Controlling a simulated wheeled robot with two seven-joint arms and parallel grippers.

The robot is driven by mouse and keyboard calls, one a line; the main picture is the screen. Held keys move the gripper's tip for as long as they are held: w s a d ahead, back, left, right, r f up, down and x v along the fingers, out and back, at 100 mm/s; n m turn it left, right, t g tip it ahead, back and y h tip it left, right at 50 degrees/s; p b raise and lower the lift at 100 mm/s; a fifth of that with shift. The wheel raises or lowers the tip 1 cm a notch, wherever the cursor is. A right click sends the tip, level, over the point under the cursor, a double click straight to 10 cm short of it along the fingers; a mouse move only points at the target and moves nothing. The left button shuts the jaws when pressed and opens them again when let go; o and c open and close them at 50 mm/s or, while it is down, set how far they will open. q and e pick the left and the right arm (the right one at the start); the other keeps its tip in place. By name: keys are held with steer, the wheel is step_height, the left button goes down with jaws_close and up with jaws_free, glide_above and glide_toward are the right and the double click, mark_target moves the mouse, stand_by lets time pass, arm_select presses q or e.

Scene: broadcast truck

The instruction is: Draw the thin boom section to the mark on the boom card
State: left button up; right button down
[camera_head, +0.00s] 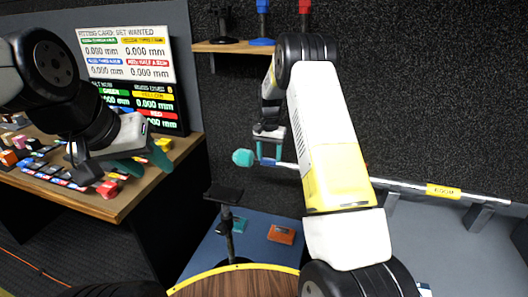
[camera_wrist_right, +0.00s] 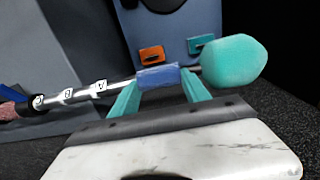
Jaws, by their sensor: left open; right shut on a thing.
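The boom pole (camera_head: 410,187) runs along the right side in the head view, with a yellow BOOM label (camera_head: 443,191). Its thin section (camera_wrist_right: 115,85) shows small white numbered tags in the right wrist view. A teal foam ball (camera_head: 243,157) caps its end; it also shows in the right wrist view (camera_wrist_right: 233,70). My right gripper (camera_head: 268,157) is shut on the blue grip (camera_wrist_right: 158,77) just beside the foam ball. My left gripper (camera_head: 145,163) is open and empty over the right end of the wooden desk. I cannot make out a separate boom card.
The wooden desk (camera_head: 115,205) holds several small coloured blocks. A fitting card (camera_head: 127,52) stands behind it. A shelf (camera_head: 235,47) with coloured stands is at the back. A black stand (camera_head: 226,215) rises below my right gripper. An orange item (camera_head: 281,234) lies on the blue surface.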

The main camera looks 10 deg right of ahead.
steer(key=c, duration=0.5)
jaws_free()
steer(key=shift+r, duration=3.95)
steer(key=s+r+n+t+y, duration=0.2)
steer(key=s+r+n+t, duration=0.1)
steer(key=s+r, duration=1.5)
steer(key=s+n+t, duration=0.1)
steer(key=s, duration=0.5)
steer(key=s+n+t, duration=0.1)
steer(key=s, duration=0.6)
steer(key=s+t, duration=0.1)
steer(key=s, duration=0.5)
steer(key=shift+s+a+n, duration=0.25)
steer(key=shift+a+n, duration=0.1)
steer(key=shift+n, duration=0.05)
